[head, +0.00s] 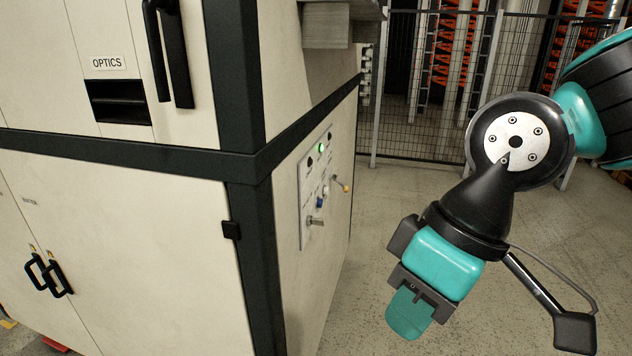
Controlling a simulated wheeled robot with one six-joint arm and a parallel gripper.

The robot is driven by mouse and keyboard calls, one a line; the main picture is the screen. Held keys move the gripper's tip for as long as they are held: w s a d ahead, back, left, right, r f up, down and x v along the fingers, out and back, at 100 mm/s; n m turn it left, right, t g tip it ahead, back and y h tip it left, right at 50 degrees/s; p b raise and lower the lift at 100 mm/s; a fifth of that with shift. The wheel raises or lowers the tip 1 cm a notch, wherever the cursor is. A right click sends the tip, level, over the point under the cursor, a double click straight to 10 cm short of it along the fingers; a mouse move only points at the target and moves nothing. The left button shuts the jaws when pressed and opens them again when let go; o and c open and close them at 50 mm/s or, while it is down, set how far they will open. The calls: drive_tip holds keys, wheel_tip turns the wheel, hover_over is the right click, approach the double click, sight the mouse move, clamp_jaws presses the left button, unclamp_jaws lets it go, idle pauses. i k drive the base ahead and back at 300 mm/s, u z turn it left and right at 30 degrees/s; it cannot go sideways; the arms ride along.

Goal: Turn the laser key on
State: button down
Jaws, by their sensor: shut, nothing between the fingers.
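A control panel (306,199) is set in the right-hand side face of the large cream cabinet, seen at a steep angle. It carries a lit green lamp (321,148), a blue control (322,202), a metal key-like part (316,221) low on the panel and a lever with an orange tip (343,186) at its far side. Which of these is the laser key is too small to tell for certain. My gripper (408,314) is right of the panel and apart from it, pointing down over the floor. It is shut and empty.
The cabinet's dark corner post (256,260) stands left of the panel. A grey ledge (340,22) juts out above it. Open floor (370,215) lies between cabinet and arm. A mesh fence (440,100) closes off the back, with orange racks behind it.

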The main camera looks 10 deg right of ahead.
sight(311, 220)
drive_tip(key=k, duration=0.55)
drive_tip(key=z, duration=0.7)
drive_tip(key=i, duration=0.95)
drive_tip(key=u, duration=0.45)
